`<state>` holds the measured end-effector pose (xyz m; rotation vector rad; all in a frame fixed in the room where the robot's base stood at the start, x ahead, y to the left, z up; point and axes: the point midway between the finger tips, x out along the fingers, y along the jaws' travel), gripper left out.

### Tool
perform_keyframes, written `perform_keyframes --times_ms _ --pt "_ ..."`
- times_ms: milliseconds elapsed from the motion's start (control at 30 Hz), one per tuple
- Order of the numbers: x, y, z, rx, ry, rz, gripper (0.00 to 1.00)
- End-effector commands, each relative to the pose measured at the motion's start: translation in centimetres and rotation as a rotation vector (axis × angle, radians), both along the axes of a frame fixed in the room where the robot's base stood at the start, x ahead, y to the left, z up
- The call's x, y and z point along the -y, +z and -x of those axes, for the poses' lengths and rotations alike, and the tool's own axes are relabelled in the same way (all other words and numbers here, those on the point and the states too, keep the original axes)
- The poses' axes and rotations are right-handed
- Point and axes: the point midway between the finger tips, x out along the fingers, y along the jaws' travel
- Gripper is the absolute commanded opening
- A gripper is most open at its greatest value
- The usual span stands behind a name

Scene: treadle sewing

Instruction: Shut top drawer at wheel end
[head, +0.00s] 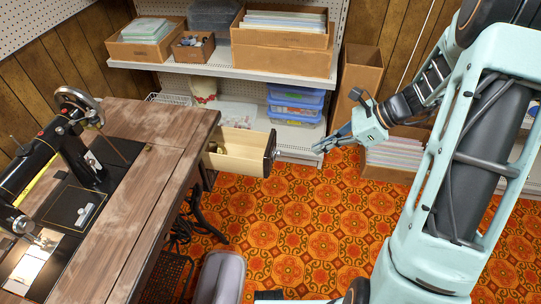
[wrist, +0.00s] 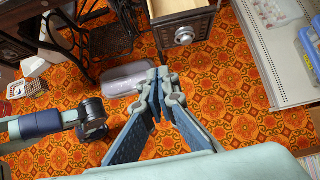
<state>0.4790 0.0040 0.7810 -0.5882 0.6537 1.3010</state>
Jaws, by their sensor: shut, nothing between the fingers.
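The top drawer (head: 236,155) at the wheel end of the sewing table (head: 160,130) stands pulled out to the right.
The sewing machine (head: 60,150) with its handwheel (head: 78,105) stands on the table. Shelves (head: 250,70) with boxes stand behind, and a carton of papers (head: 395,157) is beyond my gripper. Patterned floor (head: 300,215) is clear between.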

Motion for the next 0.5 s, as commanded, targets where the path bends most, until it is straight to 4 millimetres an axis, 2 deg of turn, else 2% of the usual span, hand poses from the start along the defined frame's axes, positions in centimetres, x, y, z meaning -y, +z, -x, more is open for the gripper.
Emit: perform_keyframes --times_ms 233,500 --pt "-2.2 -1.7 0.1 -0.030 -0.018 -0.039 0.00" --pt "-6.1 -5.9 -0.6 -0.029 -0.016 -0.036 0.00"
